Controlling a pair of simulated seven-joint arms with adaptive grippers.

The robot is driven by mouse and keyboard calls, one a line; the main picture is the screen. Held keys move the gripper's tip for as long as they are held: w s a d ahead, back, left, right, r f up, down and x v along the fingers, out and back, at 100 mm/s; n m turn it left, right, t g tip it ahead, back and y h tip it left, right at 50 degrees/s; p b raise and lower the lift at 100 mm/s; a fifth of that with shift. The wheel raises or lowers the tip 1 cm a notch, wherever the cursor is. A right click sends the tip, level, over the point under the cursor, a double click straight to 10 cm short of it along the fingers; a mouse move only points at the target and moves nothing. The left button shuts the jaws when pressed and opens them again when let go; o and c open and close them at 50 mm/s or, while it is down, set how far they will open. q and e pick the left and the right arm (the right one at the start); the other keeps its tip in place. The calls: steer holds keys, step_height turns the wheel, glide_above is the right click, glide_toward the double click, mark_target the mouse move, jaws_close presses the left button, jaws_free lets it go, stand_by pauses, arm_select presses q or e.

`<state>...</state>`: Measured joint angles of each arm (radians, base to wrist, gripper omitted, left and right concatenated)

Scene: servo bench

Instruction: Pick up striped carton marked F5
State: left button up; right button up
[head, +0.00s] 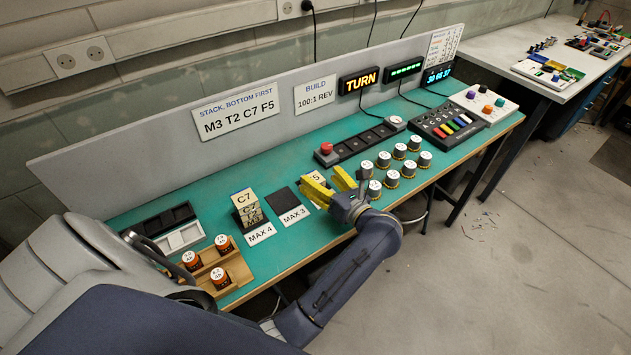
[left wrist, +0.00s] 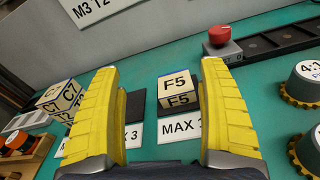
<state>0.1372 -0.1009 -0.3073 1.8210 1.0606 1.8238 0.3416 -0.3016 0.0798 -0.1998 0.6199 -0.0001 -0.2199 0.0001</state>
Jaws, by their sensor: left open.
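The F5 carton (left wrist: 177,88), a cream box with dark edges and F5 on two faces, stands upright on the bench in the left wrist view. In the head view a bit of its top (head: 317,175) shows behind my left gripper (head: 323,182). My left gripper has yellow fingers, is open and holds nothing. In the left wrist view the carton appears in the gap between its fingers (left wrist: 158,68), nearer the right finger; I see no contact. My right gripper is not in view.
A stack of cartons topped by C7 (head: 243,197) stands left of a dark square pad (head: 285,198) with a MAX 3 card (head: 293,216). Several round labelled pots (head: 391,178) stand to the right. A sign (head: 238,116) reads M3 T2 C7 F5.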

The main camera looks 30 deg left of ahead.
mark_target(314, 180)
arm_select(q)
steer(key=f+n+h, duration=0.1)
steer(key=f+n+g+h, duration=0.1)
steer(key=shift+w+d+f+h, duration=0.15)
steer(key=shift+w+f+h, duration=0.15)
steer(key=shift+h, duration=0.1)
steer(key=shift+w+f+n, duration=0.1)
steer(key=shift+f+n, duration=0.1)
steer(key=shift+n, duration=0.1)
steer(key=shift+h, duration=0.3)
steer(key=shift+x, duration=2.35)
steer(key=c, duration=1.3)
